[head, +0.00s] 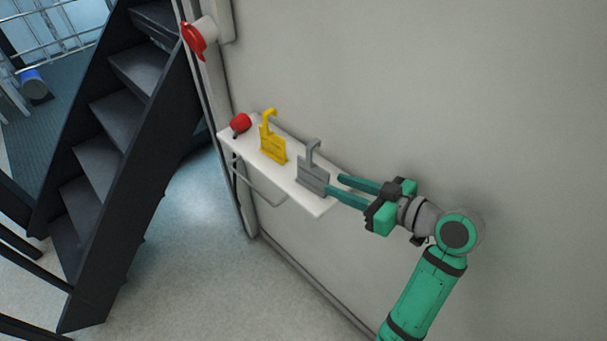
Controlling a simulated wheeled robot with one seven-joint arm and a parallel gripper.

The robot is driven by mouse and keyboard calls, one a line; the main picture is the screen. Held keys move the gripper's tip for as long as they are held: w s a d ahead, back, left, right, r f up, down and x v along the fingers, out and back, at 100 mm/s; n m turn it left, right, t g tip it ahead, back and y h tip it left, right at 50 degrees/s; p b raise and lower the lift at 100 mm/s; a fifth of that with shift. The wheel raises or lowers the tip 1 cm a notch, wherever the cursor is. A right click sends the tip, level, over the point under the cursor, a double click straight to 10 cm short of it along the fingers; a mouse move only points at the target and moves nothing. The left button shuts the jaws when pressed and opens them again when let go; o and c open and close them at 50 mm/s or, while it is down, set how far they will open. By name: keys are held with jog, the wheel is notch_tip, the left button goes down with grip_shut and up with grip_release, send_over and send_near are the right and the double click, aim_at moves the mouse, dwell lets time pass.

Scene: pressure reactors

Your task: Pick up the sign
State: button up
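Two hooked plates that look like signs stand upright on a white wall shelf (314,207): a yellow sign (273,148) and, to its right, a grey sign (313,178). I cannot tell which one the task means. My gripper (334,184) comes in from the right at about shelf height, with its two green fingers spread apart. The fingertips are close to the right side of the grey sign, and the lower one overlaps its edge in the picture. I cannot tell whether they touch it. Nothing shows held between the fingers.
A small red object (240,122) sits at the shelf's left end. A red handle (194,40) on a white box is on the wall above. A dark staircase (115,160) stands at left. The floor (215,270) below the shelf is clear, and the wall lies close behind the shelf.

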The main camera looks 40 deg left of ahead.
jog(key=n+g+h, duration=0.1)
send_near(298, 174)
jog(key=shift+w+x, duration=0.25)
jog(key=shift+x, duration=3.35)
jog(key=shift+s+f, duration=0.1)
jog(key=shift+f, duration=0.05)
grip_shut()
